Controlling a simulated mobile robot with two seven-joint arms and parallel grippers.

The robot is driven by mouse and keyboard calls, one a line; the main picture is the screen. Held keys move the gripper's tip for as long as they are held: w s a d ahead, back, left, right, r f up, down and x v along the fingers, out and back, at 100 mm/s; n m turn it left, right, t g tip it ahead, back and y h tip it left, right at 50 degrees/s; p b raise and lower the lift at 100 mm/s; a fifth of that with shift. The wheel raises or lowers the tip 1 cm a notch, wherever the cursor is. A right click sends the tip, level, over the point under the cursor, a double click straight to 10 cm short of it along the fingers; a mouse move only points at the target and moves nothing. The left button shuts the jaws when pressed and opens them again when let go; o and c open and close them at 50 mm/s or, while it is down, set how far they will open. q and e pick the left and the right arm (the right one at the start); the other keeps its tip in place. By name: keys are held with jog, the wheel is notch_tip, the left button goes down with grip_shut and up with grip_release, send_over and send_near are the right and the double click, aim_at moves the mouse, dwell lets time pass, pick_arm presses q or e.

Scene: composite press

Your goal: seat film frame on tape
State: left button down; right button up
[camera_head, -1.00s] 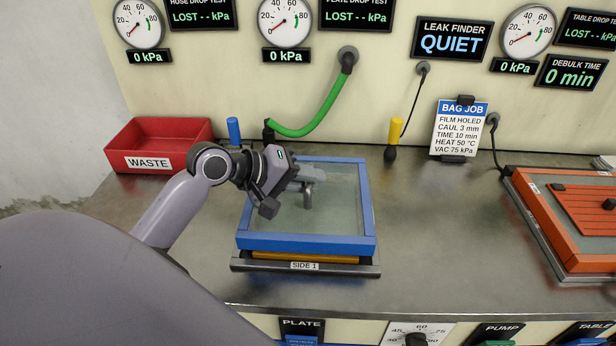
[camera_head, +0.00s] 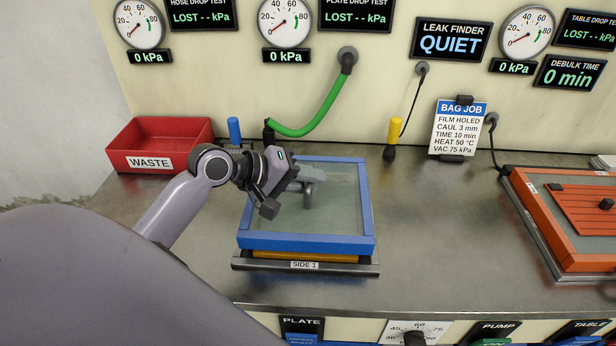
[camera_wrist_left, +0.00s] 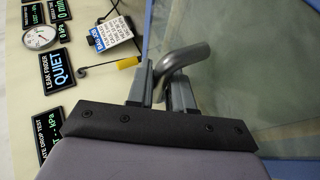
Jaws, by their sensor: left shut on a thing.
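The film frame (camera_head: 306,243) is a blue square frame with clear film across it. It lies over the plate marked SIDE 1 (camera_head: 335,267) in the head view. A strip of amber tape (camera_head: 300,256) shows under its front edge; the film frame looks level, but I cannot tell whether it touches the tape all round. My left gripper (camera_head: 298,185) is over the film and shut on the grey bent handle (camera_wrist_left: 188,55) of the film frame. In the left wrist view both fingers (camera_wrist_left: 161,88) stand either side of this handle. My right gripper is not in view.
A red waste bin (camera_head: 158,146) stands at the back left. A green hose (camera_head: 312,122) and a yellow-handled probe (camera_head: 394,135) are behind the film frame. An orange framed panel (camera_head: 556,232) lies at the right. The bench between it and the film frame is clear.

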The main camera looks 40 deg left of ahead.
pick_arm(q)
jog(key=shift+f, duration=0.2)
jog(key=shift+f, duration=0.25)
jog(key=shift+f, duration=0.1)
dwell(0.9)
jog(key=c, duration=0.9)
grip_release()
jog(key=shift+c, duration=0.2)
jog(key=shift+f, duration=0.1)
jog(key=shift+s+f, duration=0.15)
jog(key=shift+r+v, duration=0.25)
jog(key=shift+v, duration=3.35)
